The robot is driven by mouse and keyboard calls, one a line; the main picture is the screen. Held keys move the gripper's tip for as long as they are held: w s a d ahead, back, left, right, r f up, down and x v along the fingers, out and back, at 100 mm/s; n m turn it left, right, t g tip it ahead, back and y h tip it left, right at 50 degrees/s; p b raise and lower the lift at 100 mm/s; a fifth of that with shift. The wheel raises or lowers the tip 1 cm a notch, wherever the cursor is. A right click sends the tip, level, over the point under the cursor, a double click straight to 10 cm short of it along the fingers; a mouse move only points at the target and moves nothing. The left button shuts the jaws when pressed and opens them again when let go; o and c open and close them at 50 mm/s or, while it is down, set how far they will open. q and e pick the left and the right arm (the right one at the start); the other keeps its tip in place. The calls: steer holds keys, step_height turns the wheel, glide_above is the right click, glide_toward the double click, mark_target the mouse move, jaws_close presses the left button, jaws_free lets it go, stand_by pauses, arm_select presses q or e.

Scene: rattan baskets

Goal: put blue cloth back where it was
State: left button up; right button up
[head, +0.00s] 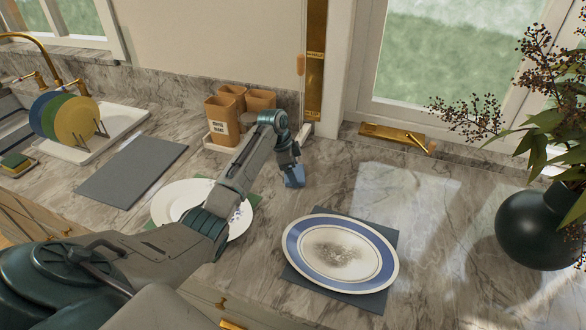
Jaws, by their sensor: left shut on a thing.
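My left gripper (289,160) is in the middle of the head view, pointing down over the marble counter. It is shut on the blue cloth (295,178), a small bunched piece just under the fingers. I cannot tell whether the cloth touches the counter. The cloth is behind and to the left of a blue-rimmed white plate (293,244), which lies on a dark grey mat (369,300) and has a dark smudge in its centre. My right gripper is not in view.
A white plate (172,203) on a green mat (255,200) lies partly under my left arm. Tan canisters (217,108) stand behind the gripper. A dish rack with coloured plates (75,120) and a grey mat (135,170) are left. A dark vase (535,230) stands right; the counter before it is clear.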

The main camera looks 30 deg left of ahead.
arm_select(q)
steer(key=shift+f, duration=0.1)
steer(key=o, duration=0.9)
steer(key=b+v, duration=0.4)
steer(key=v, duration=0.8)
